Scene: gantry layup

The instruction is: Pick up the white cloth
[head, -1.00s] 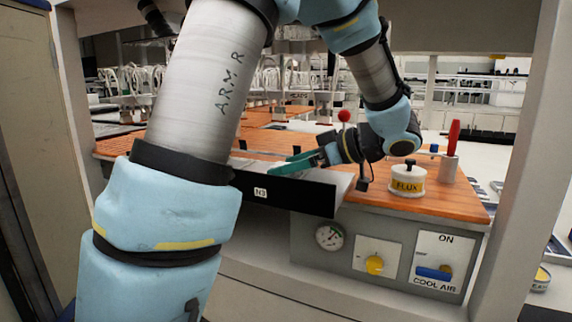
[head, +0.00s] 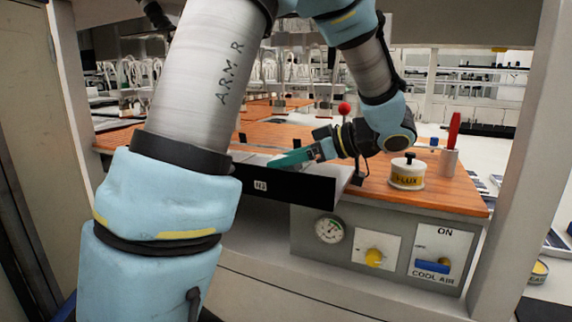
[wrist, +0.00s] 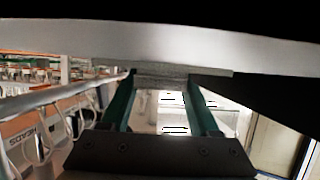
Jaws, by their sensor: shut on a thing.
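My gripper (head: 290,158) reaches from the right over the pale tray (head: 346,178) behind the black front panel marked N3. Its teal fingers point left and sit low, just behind the panel's top edge. In the wrist view, the gripper (wrist: 163,80) has its two green fingers some way apart, with a pale grey, textured piece between the tips. I take this piece to be the white cloth (wrist: 165,73); only a small part of it shows. In the head view I cannot tell the cloth from the pale surface around the fingers.
A white FLUX pot (head: 407,174) and a red-handled tool in a holder (head: 450,158) stand on the wooden top to the right. A red ball on a stalk (head: 344,109) rises close behind my gripper. The control box (head: 385,245) is below.

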